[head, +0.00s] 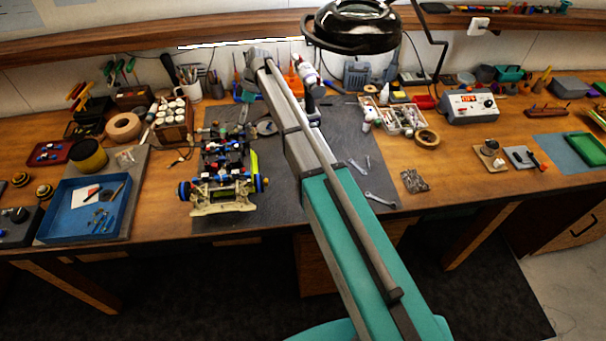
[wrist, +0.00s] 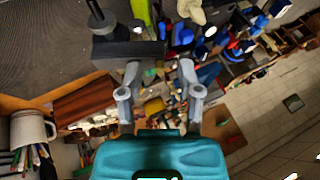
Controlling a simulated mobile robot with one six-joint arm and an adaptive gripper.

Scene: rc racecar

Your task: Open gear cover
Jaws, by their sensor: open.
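The RC car chassis (head: 222,168) stands on the dark work mat, with blue wheels, a pale bumper at its near end and a yellow-green piece along its right side. Part of the car (wrist: 205,35) shows at the top of the wrist view, sideways. I cannot make out the gear cover for certain in either view. My gripper (wrist: 158,92) is open, its two grey fingers spread apart with nothing held between them. In the head view my arm reaches across the bench to the right of the car, toward the back.
A black lamp (head: 355,25) hangs over the back of the bench. A blue tray (head: 85,208) lies left of the car. Wrenches (head: 378,200) lie on the mat at right. A white mug (head: 190,88) and a parts rack (head: 172,120) stand behind left.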

